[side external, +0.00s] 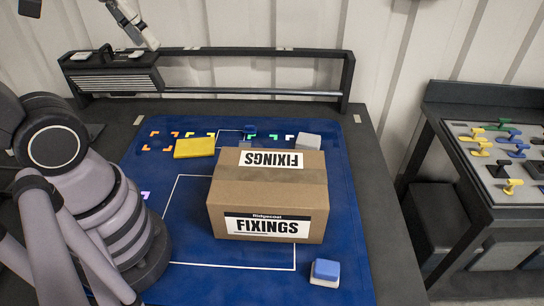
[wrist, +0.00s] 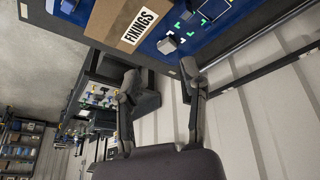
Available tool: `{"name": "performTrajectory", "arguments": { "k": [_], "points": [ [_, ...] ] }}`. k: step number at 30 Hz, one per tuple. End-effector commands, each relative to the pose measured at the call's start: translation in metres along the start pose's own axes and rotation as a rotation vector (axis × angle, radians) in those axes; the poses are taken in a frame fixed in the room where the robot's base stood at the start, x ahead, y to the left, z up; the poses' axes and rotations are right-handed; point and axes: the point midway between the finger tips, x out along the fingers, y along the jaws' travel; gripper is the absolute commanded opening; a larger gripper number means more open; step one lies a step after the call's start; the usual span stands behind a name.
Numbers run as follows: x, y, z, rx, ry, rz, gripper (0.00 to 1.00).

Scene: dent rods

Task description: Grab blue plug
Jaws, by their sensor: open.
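A block with a blue top and a pale base (side external: 325,271) lies at the near right corner of the blue mat (side external: 345,215). It is the most plug-like blue thing on the mat, but I cannot tell for sure that it is the blue plug. A small blue and white thing, likely the same block, shows at the top left edge of the wrist view (wrist: 68,5). My gripper (wrist: 160,72) is open and empty in the wrist view, with its two fingers wide apart. It is away from the block and touches nothing visible. I cannot make out the gripper in the side view.
A cardboard FIXINGS box (side external: 268,195) stands mid-mat, left of and behind the block. A yellow block (side external: 195,148) and a grey block (side external: 309,141) lie behind it. A black rack (side external: 230,90) lines the back. A side table (side external: 500,160) holds several coloured pieces, some blue.

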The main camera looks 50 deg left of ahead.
Motion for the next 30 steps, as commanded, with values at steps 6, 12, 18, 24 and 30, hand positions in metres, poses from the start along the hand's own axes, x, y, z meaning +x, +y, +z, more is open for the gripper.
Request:
{"name": "performTrajectory", "arguments": {
  "k": [6,12,18,24,30],
  "points": [
    [0.045,-0.004,-0.059,-0.393,-0.247,0.110,0.42],
    [0.111,-0.033,-0.111,-0.806,-0.444,0.242,0.42],
    [0.195,-0.088,-0.144,-1.240,-0.597,0.398,0.42],
    [0.289,-0.160,-0.144,-1.678,-0.703,0.581,0.42],
    [0.366,-0.218,-0.117,-2.025,-0.748,0.752,0.42]
  ]
}}
